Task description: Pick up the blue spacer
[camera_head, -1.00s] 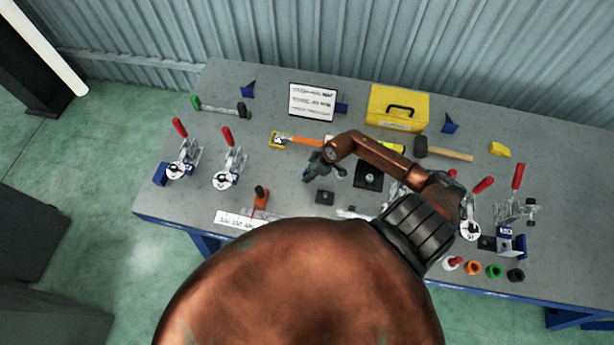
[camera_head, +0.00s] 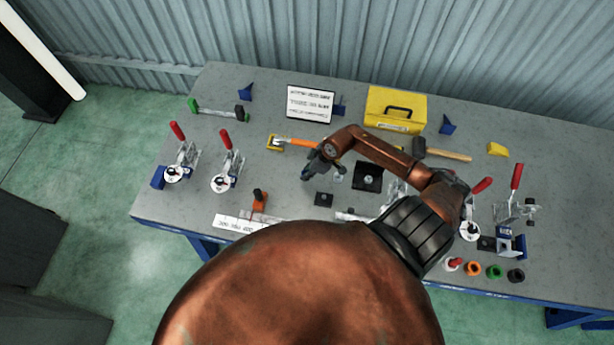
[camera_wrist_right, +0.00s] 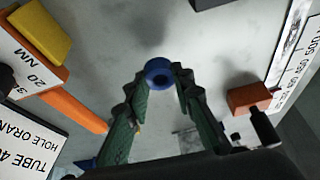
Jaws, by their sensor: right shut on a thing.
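In the head view my right gripper (camera_head: 308,174) points down over the middle of the table, and the spacer is too small to make out there. My left gripper is not in view.
A torque wrench with an orange handle (camera_head: 303,143) lies behind the gripper. Red-handled toggle clamps (camera_head: 227,170) stand left and right. A yellow toolbox (camera_head: 396,108) is at the back.

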